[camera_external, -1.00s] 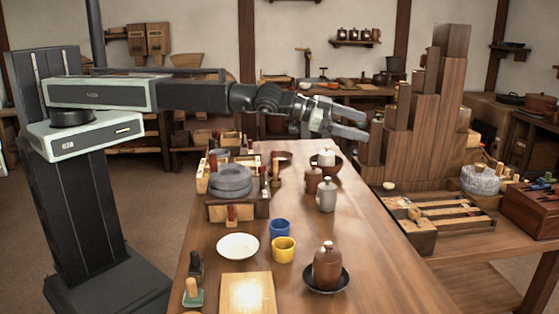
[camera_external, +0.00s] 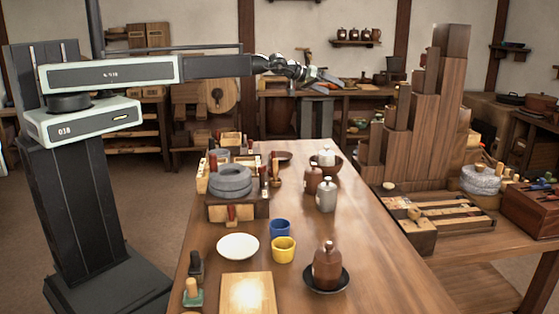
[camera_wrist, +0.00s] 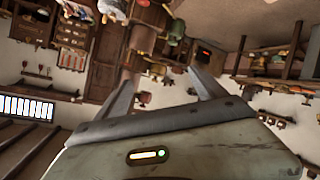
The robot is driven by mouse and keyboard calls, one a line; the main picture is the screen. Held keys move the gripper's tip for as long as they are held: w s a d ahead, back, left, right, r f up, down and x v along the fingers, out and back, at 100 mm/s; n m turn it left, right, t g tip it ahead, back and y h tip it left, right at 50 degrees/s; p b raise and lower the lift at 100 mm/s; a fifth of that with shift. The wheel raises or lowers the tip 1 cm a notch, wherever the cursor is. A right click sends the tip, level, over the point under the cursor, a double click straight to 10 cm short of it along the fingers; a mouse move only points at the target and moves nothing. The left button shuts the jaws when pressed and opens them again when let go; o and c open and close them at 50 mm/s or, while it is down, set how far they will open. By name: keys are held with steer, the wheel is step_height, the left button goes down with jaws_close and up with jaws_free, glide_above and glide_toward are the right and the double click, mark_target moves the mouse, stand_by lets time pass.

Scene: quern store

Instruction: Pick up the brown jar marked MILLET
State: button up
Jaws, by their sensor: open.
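A brown jar (camera_external: 327,268) stands upright on a dark saucer (camera_external: 345,281) near the front of the long table. A second brown jar (camera_external: 313,181) stands farther back, beside a grey jar (camera_external: 326,197). A pale jar (camera_external: 326,157) stands at a brown bowl (camera_external: 338,165) behind them. No marking is readable on any jar, so I cannot tell which says MILLET. My gripper (camera_external: 328,80) is open and empty, high above the far end of the table and apart from all the jars. In the wrist view, its spread fingers (camera_wrist: 162,80) have nothing between them.
A blue cup (camera_external: 280,229), a yellow cup (camera_external: 284,250), a white plate (camera_external: 238,247) and a board (camera_external: 247,293) sit at the front left. A grey quern stone (camera_external: 231,181) is among boxes on the left. Tall stepped wooden blocks (camera_external: 425,120) rise at the right.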

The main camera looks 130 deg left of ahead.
step_height(320, 180, down, 10)
steer(key=s+n+h+b, duration=0.25)
steer(key=n+b, duration=0.25)
steer(key=n, duration=0.3)
steer(key=n+t+h+b, duration=0.65)
steer(key=h+b, duration=0.75)
steer(key=b, duration=0.3)
glide_toward(318, 175)
steer(key=shift+w+f+n+g+y, duration=0.15)
steer(key=shift+w+f+g, duration=0.15)
steer(key=shift+w, duration=0.2)
steer(key=shift+w+f+n+g+y, duration=0.15)
steer(key=shift+w+f, duration=0.1)
steer(key=shift+w, duration=0.3)
steer(key=shift+w+d, duration=0.15)
steer(key=b+x, duration=0.2)
steer(key=x, duration=0.5)
steer(key=shift+w+d+f+b, duration=0.15)
steer(key=shift+d+b, duration=0.1)
steer(key=shift+b, duration=0.1)
jaws_close()
